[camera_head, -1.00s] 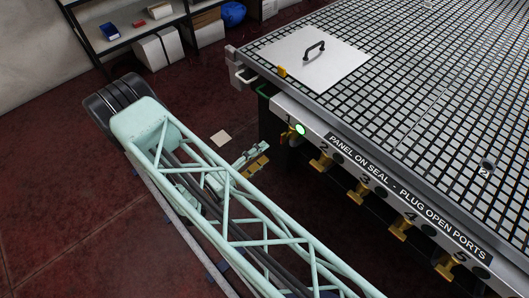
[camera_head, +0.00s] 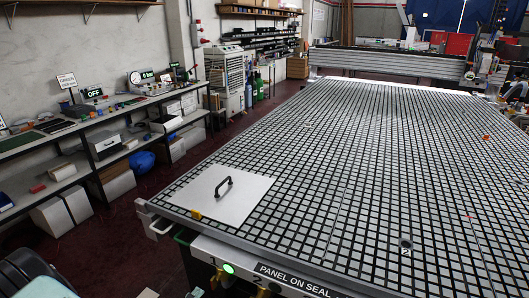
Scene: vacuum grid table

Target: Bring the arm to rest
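Only fragments of my arm show. A dark, rounded joint of my arm with a mint cover fills the bottom left corner. A small mint sliver at the bottom edge, left of the first gold port lever (camera_head: 215,279), looks like the tip of my gripper (camera_head: 196,292). The rest of the gripper is below the picture, so its fingers and anything in them are hidden. The vacuum grid table (camera_head: 330,215) fills the right side. A white panel (camera_head: 205,205) with a black handle (camera_head: 223,186) lies flat on its near left corner.
A green light (camera_head: 228,268) glows on the table's front edge beside the lever. A yellow block (camera_head: 196,215) sits at the panel's edge. A workbench (camera_head: 95,121) with gauges and boxes lines the left wall. Open red floor (camera_head: 110,235) lies between bench and table.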

